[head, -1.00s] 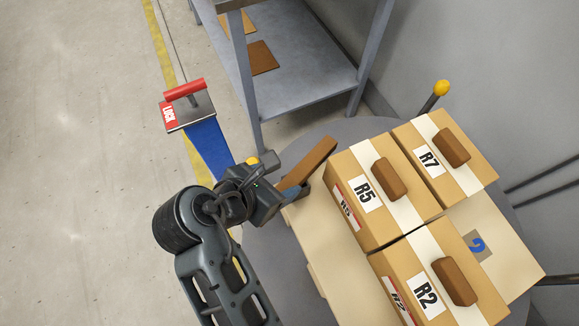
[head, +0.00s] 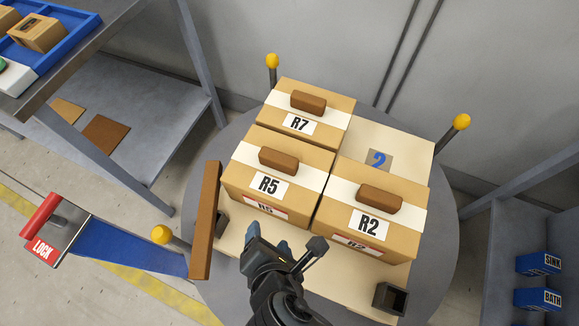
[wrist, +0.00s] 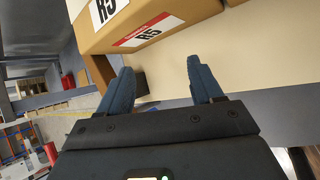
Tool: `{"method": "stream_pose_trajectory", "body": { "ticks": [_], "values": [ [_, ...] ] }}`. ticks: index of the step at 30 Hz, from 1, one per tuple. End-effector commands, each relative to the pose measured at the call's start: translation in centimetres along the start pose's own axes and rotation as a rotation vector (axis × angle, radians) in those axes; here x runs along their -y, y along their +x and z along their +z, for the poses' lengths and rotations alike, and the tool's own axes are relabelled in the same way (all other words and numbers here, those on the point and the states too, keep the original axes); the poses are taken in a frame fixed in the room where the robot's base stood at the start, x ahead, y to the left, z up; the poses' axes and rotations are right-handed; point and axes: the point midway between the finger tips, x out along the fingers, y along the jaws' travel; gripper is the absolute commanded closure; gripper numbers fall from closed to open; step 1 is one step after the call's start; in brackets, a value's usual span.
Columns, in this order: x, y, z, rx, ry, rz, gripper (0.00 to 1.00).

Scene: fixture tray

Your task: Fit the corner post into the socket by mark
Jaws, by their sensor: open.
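The brown corner post (head: 205,222) is a long bar at the left edge of the pale board (head: 230,262). A dark socket (head: 222,222) shows just right of it; I cannot tell whether the post is seated there. A second dark square socket (head: 390,298), empty, is at the board's front right. A blue "2" mark (head: 378,160) is on the board's back right. My gripper (head: 268,243) is open and empty, right of the post and in front of box R5. The wrist view shows the post (wrist: 101,76) outside the left finger, and the open gripper (wrist: 160,85).
Boxes R5 (head: 268,184), R7 (head: 298,123) and R2 (head: 370,222), each with a brown block on top, fill much of the board. Yellow-knobbed pegs (head: 272,61) stand around the round table. A red LOCK handle (head: 42,215) is at left. Shelves flank both sides.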

Motion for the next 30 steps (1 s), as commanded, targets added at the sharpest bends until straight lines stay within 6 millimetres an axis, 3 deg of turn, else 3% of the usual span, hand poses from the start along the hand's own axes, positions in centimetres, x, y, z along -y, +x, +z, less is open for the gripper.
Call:
{"method": "stream_pose_trajectory", "body": {
  "ticks": [1,3,8,12,18,24,30],
  "values": [
    [2.7,-0.3,1.2,-0.01,0.126,0.006,0.35],
    [5.3,-1.2,2.4,-0.026,0.311,0.033,0.35],
    [10.2,-4.6,5.0,-0.05,0.747,0.109,0.35],
    [13.3,-9.1,7.1,-0.059,1.136,0.195,0.35],
    [15.8,-17.1,10.2,-0.057,1.685,0.374,0.35],
    [16.3,-24.7,13.0,-0.06,2.11,0.597,0.35],
    [16.1,-28.3,14.5,-0.074,2.292,0.735,0.35]
  ]
}}
